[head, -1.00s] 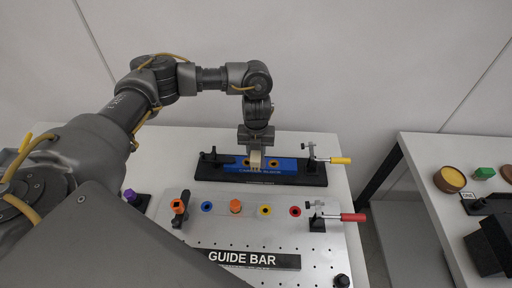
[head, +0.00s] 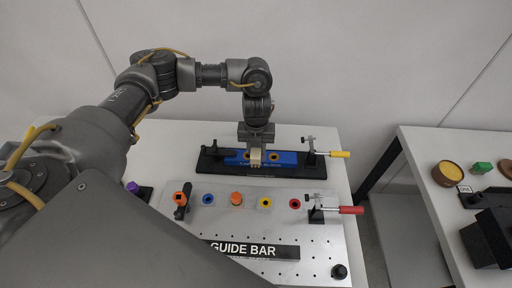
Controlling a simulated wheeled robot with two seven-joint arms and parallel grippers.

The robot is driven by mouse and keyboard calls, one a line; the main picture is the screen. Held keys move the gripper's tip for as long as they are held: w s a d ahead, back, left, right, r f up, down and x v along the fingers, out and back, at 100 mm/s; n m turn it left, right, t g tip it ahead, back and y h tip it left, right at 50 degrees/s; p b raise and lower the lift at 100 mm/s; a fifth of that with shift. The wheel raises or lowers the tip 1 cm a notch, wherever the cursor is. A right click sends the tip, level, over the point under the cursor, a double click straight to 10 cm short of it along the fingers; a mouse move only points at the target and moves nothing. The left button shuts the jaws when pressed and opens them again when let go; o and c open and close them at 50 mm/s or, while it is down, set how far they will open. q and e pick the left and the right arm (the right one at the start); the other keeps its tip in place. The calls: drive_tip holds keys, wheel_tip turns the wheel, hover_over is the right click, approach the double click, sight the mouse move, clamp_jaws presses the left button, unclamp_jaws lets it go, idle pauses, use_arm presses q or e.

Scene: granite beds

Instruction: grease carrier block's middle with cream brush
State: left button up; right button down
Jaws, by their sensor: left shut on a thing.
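The blue carrier block (head: 285,157) lies in a black holder (head: 215,164) at the back of the table, with dark-centred yellow rings on its top. My left gripper (head: 256,148) points down over the block's middle. It is shut on the cream brush (head: 256,158), whose lower end is at the block's middle, between two rings. I cannot tell whether the brush touches the surface. The gripper hides part of the block behind it. My right gripper is not in view.
A yellow-handled clamp (head: 325,150) stands at the block's right end. In front is a perforated guide bar plate (head: 310,245) with coloured rings and a red-handled clamp (head: 335,208).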

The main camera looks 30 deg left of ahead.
use_arm(q)
drive_tip(key=shift+f+b, duration=0.3)
drive_tip(key=shift+f, duration=0.2)
